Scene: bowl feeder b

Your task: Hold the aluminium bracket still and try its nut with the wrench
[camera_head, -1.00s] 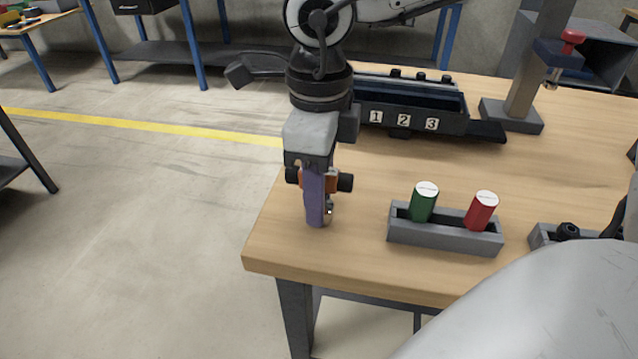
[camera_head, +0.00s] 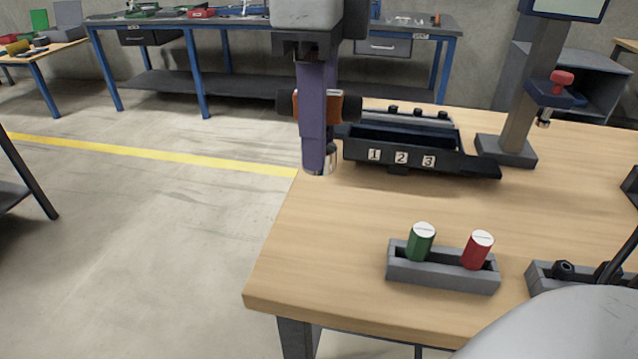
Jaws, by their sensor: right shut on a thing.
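My right gripper (camera_head: 314,160) hangs down over the far left part of the workbench, with purple fingers and an orange band across them. It is shut on a small silvery metal piece (camera_head: 331,160), mostly hidden by the fingers; I cannot tell what the piece is. It is in front of the left end of the black tray unit, and I cannot tell its exact height over the bench. I cannot make out the aluminium bracket, its nut or the wrench for certain. My left gripper is not in view.
A black tray unit (camera_head: 470,167) marked 1, 2, 3 stands at the back. A grey holder (camera_head: 440,279) carries a green cylinder (camera_head: 420,243) and a red one (camera_head: 478,250). A post stand (camera_head: 507,153) is at the back right. The front left of the wooden bench (camera_head: 330,250) is clear.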

